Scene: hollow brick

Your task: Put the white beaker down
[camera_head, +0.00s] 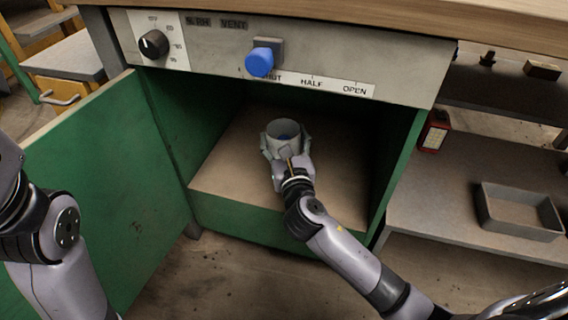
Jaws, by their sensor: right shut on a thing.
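My right gripper (287,154) reaches in from the front and is shut on the beaker. The gripper hides the beaker's lower part, so I cannot tell whether its base touches the cabinet floor (233,168). My left arm shows at the left edge of the head view, but its gripper is out of view.
The green door (105,190) stands open at the left. A panel above has a black knob (153,44) and a blue knob (259,62) on a VENT scale. At right, a shelf holds a grey tray (520,212) and a red device (433,132). Cabinet floor beside the beaker is clear.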

